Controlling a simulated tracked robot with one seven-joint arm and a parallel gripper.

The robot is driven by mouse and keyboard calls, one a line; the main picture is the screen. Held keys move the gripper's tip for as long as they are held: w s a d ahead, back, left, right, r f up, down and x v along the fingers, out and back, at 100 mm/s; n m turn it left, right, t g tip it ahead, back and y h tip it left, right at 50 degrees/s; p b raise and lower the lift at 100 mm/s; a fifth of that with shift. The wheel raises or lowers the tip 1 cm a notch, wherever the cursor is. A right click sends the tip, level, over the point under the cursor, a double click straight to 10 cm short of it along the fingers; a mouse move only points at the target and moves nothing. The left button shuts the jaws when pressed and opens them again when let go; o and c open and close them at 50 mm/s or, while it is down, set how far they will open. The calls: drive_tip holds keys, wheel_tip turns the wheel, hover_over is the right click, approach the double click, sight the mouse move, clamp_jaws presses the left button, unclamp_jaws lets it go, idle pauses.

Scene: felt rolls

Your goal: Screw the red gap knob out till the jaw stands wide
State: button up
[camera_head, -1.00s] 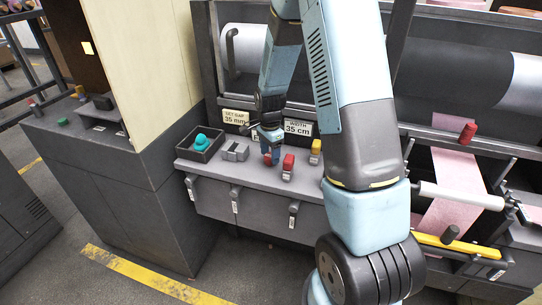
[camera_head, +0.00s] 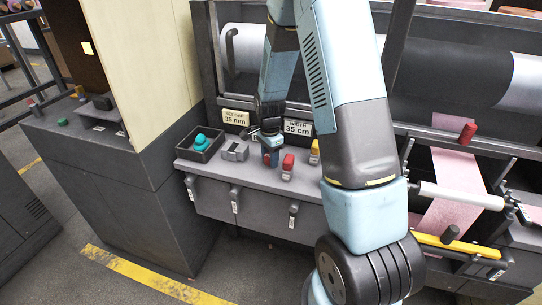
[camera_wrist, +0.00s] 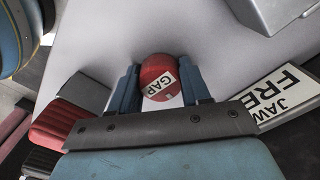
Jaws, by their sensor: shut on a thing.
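The red gap knob (camera_wrist: 157,78) is round, with a white label reading GAP, and sits on the grey shelf. In the wrist view my gripper (camera_wrist: 160,88) has one blue finger on each side of it and is shut on it. In the head view my gripper (camera_head: 270,150) is lowered over the knob (camera_head: 267,158), which is mostly hidden. The grey jaw block (camera_head: 236,152) stands just left of it, too small to read its opening. A plate beginning with JAW (camera_wrist: 290,92) shows in part in the wrist view.
A red block-shaped control (camera_head: 288,162) and a yellow one (camera_head: 315,148) stand to the right of the knob. A dark tray (camera_head: 200,144) with a teal object is on the left. Signs reading SET GAP 35 mm (camera_head: 235,118) and WIDTH 35 cm (camera_head: 298,128) stand behind.

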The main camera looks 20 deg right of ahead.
drive_tip(key=c, duration=0.4)
drive_tip(key=shift+o, duration=0.2)
drive_tip(key=m, duration=0.5)
drive_tip(key=shift+m, duration=1.6)
drive_tip(key=m, duration=0.8)
drive_tip(key=shift+d, duration=0.1)
